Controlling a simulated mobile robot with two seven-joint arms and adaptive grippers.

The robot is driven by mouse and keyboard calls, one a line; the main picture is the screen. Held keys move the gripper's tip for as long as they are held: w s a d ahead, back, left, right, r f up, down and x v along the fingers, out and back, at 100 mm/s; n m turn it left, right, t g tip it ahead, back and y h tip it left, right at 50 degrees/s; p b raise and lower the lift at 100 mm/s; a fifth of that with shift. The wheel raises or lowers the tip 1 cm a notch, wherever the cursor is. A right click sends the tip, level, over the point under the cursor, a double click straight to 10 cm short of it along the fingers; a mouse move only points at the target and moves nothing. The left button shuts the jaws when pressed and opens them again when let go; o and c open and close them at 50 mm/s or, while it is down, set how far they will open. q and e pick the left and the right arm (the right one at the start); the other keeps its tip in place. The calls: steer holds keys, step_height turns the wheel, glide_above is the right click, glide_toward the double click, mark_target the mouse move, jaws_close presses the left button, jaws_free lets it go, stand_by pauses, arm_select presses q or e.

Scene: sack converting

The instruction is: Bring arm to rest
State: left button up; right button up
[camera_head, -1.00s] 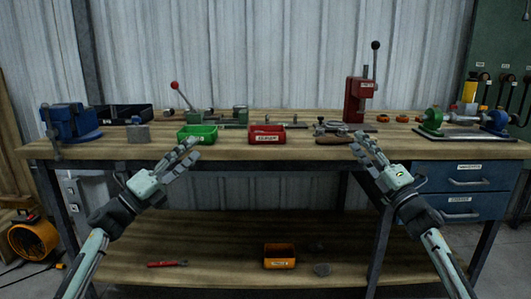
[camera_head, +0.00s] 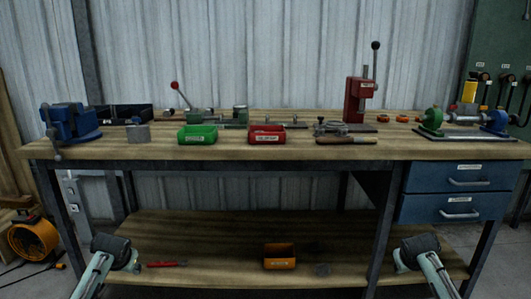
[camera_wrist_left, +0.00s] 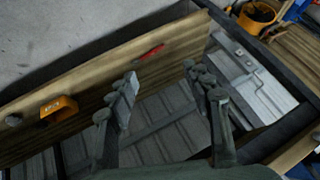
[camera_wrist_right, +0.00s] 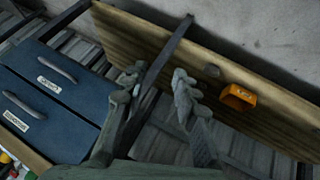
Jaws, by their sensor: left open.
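My left gripper (camera_wrist_left: 165,92) shows in the left wrist view with its two fingers apart and nothing between them. My right gripper (camera_wrist_right: 156,88) shows in the right wrist view, also with fingers apart and empty. In the head view only parts of my two arms show, low at the bottom left and bottom right, in front of the lower shelf.
The bench top carries a blue vise (camera_head: 70,122), a green bin (camera_head: 197,135), a red bin (camera_head: 267,135) and a red press (camera_head: 359,100). The lower shelf (camera_head: 215,235) holds an orange bin (camera_head: 279,257) and a red-handled tool (camera_head: 166,264). Blue drawers (camera_head: 460,190) are at right.

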arm_select(q)
steer(key=s+d+f+m+g+h, duration=0.1)
steer(key=s+d+f, duration=0.3)
steer(key=s+f, duration=0.45)
steer(key=s+d+f+g+h, duration=0.1)
steer(key=s+d+f, duration=0.4)
steer(key=s, duration=0.6)
arm_select(e)
steer(key=s+a+f+n+g+y, duration=0.1)
steer(key=s+a+f, duration=0.3)
steer(key=s+f, duration=0.45)
steer(key=s+a+f+g+y, duration=0.1)
steer(key=s+a+f, duration=0.4)
steer(key=s, duration=0.6)
arm_select(q)
steer(key=s+d+f+g, duration=0.1)
steer(key=s+d+f, duration=0.1)
steer(key=s, duration=0.6)
steer(key=s+d+f, duration=0.2)
steer(key=s, duration=0.7)
steer(key=shift+s+g+h, duration=0.3)
steer(key=shift+g+h, duration=0.1)
arm_select(e)
steer(key=s+a+f+g, duration=0.1)
steer(key=s+a+f, duration=0.1)
steer(key=s, duration=0.6)
steer(key=s+a+f, duration=0.2)
steer(key=s, duration=0.7)
steer(key=shift+s+g+y, duration=0.3)
steer(key=shift+g+y, duration=0.1)
